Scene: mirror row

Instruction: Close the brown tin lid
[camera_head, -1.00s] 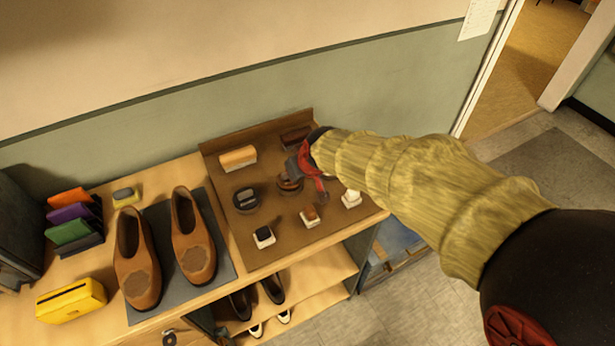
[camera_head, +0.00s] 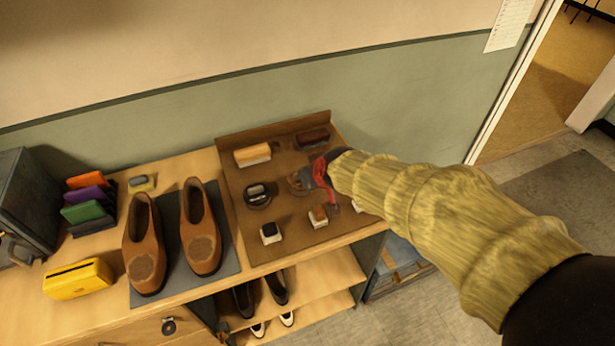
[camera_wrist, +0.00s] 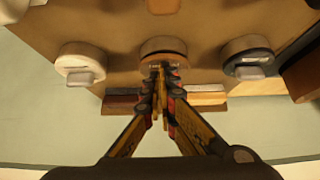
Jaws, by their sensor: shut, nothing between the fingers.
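The brown tin (camera_head: 298,183) sits on the brown board, right of the black tin (camera_head: 258,194), and is partly covered by my gripper. In the wrist view the brown tin (camera_wrist: 163,46) is a round brown disc in the upper middle, with a dark curved band across it. My gripper (camera_wrist: 160,70) is shut and empty, its fingertips overlapping the tin's near edge in that view. I cannot tell whether they touch it, or exactly how its lid sits. My gripper (camera_head: 307,182) is also at the tin in the head view.
The board (camera_head: 285,235) also holds a tan brush (camera_head: 252,154), a dark brush (camera_head: 312,138) and small blocks. The wrist view shows a white tin (camera_wrist: 80,64) left and the black tin right. Brown shoes (camera_head: 200,240) stand on a grey mat left.

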